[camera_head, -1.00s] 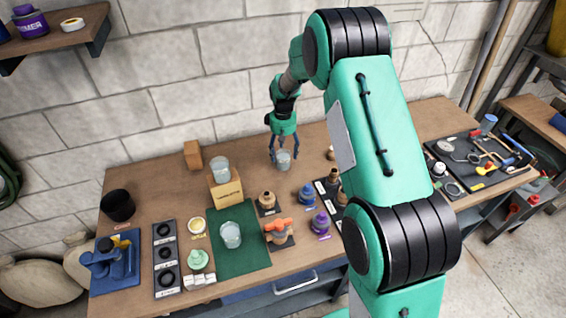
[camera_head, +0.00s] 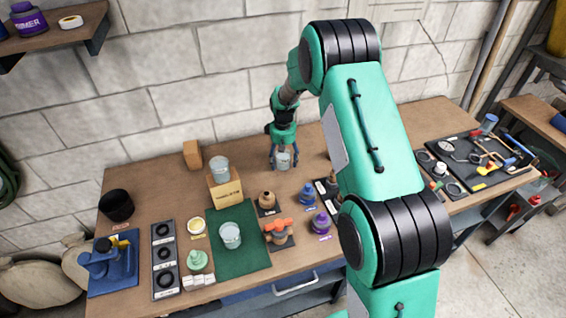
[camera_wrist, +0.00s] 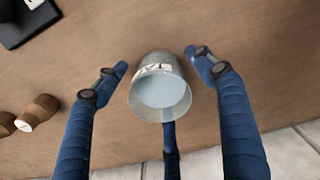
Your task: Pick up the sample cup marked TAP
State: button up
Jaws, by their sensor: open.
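A clear sample cup (camera_head: 283,160) with pale liquid stands on the workbench near the wall. In the wrist view the cup (camera_wrist: 163,98) carries a white label on its far side, upside down, that appears to read TAP. My gripper (camera_head: 283,157) is open, pointing down, with its blue fingers around the cup. In the wrist view my gripper (camera_wrist: 157,60) has one finger on the left, one on the right and one below the cup. Gaps show beside the left and right fingers; contact with the lower finger cannot be told.
Another cup (camera_head: 219,166) stands on a labelled wooden block (camera_head: 226,192), and one more cup (camera_head: 230,236) on the green mat (camera_head: 252,257). Small bottles, including a blue one (camera_head: 308,196), stand in front. Bare bench lies left of the gripper; the wall is behind.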

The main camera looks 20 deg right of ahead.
dwell(0.3)
jog(key=c, duration=1.4)
jog(key=shift+o, duration=0.2)
jog(key=shift+r, duration=0.1)
notch_tip(320, 180, up, 10)
jog(key=p, duration=0.1)
